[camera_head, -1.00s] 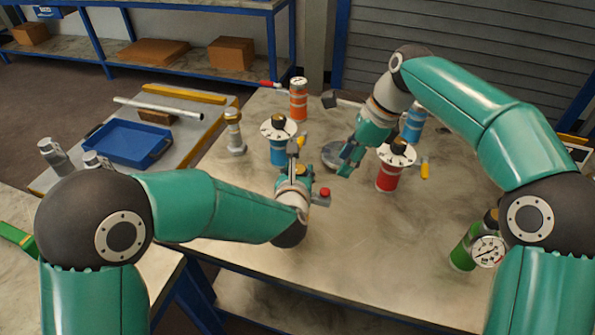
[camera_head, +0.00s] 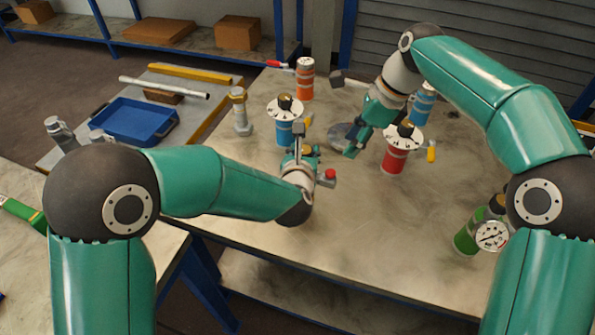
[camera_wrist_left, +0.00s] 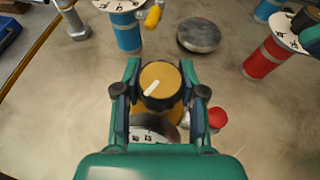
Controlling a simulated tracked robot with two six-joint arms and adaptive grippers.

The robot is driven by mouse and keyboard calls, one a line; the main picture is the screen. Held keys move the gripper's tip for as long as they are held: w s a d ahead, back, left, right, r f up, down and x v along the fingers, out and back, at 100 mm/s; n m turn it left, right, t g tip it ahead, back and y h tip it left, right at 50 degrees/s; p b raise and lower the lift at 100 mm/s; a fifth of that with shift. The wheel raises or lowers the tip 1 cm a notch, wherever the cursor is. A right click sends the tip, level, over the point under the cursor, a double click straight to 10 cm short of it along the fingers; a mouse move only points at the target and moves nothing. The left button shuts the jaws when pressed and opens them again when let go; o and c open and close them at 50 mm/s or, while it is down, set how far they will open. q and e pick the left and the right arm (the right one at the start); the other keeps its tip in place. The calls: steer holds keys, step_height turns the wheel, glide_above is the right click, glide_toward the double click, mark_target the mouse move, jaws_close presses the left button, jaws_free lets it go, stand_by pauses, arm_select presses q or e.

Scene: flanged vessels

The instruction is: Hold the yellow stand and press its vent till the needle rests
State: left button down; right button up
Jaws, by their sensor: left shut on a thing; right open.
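The yellow stand (camera_wrist_left: 177,112) is between the fingers of my left gripper (camera_head: 304,150) on the table. In the left wrist view, my left gripper (camera_wrist_left: 160,95) is shut on it, below its yellow cap (camera_wrist_left: 158,76) with a white pointer. Its dial (camera_wrist_left: 152,132) is partly covered by my gripper and the needle cannot be made out. The red vent button (camera_head: 330,174) sticks out to the right of the stand; it also shows in the left wrist view (camera_wrist_left: 217,117). My right gripper (camera_head: 352,148) is open and empty, behind and right of the stand, apart from the button.
A blue vessel (camera_head: 284,130) and a red vessel (camera_head: 394,160) stand behind. A grey disc (camera_wrist_left: 199,36) lies between them. An orange vessel (camera_head: 305,78) is at the back, a green one (camera_head: 466,238) at right. The table's front middle is clear.

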stand_by(0.5)
jaws_close()
stand_by(1.2)
